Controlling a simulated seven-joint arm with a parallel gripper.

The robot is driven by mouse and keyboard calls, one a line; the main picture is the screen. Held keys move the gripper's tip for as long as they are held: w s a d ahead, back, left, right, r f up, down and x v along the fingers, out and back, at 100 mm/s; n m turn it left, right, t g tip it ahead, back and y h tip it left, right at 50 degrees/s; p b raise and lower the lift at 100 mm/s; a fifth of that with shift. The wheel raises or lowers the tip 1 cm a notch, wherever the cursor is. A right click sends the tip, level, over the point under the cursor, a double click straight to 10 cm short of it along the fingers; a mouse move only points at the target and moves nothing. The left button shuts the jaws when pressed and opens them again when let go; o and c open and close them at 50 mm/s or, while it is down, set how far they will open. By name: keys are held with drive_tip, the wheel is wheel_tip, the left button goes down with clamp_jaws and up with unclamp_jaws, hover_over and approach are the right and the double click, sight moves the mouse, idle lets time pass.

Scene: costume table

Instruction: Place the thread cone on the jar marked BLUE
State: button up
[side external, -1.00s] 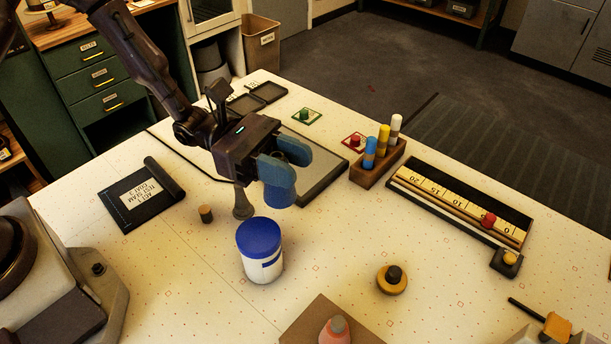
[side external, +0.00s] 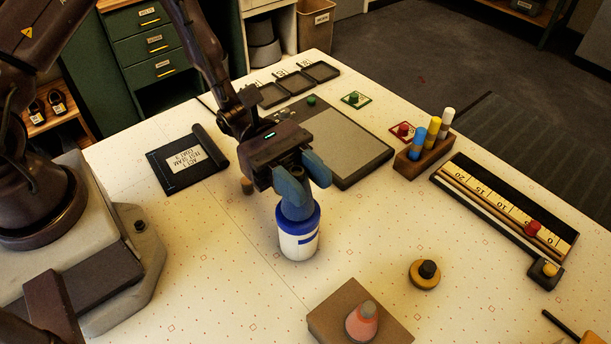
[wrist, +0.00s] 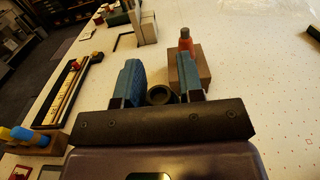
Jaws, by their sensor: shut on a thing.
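The jar (side external: 299,243) is white with a blue lid and a blue label band; its lettering is too small to read. It stands upright on the table in the side view. My gripper (side external: 306,182) is right above it, shut on the thread cone. The cone's dark round top with a hollow (wrist: 160,95) shows between the blue fingers in the wrist view. In the side view its blue, wider lower part blends with the near finger, just over the lid. I cannot tell whether it rests on the lid.
A pink cone with a grey tip (side external: 362,322) stands on a brown block (side external: 325,320) in front. A black-and-yellow knob (side external: 425,274) lies to the right. A rack of coloured tubes (side external: 416,161), a ruler tray (side external: 503,210) and a grey pad (side external: 345,152) are farther back.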

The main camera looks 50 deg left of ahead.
drive_tip(key=o, duration=0.9)
drive_tip(key=shift+f, duration=0.15)
drive_tip(key=shift+o, duration=0.2)
drive_tip(key=shift+a+r, duration=0.2)
drive_tip(key=shift+a, duration=0.15)
drive_tip(key=a, duration=1.1)
drive_tip(key=s+a+r+m+t+y, duration=0.2)
drive_tip(key=s+a+r+m+y, duration=0.2)
drive_tip(key=r+m+y, duration=0.5)
drive_tip(key=s+a+r+m+t+y, duration=0.3)
drive_tip(key=s+a+r+m+y, duration=0.1)
drive_tip(key=s+r+m+y, duration=0.3)
wheel_tip(320, 180, up, 3)
drive_tip(key=shift+f+m+t+y, duration=0.2)
drive_tip(key=shift+m+t+y, duration=0.1)
drive_tip(key=shift+m+y, duration=0.7)
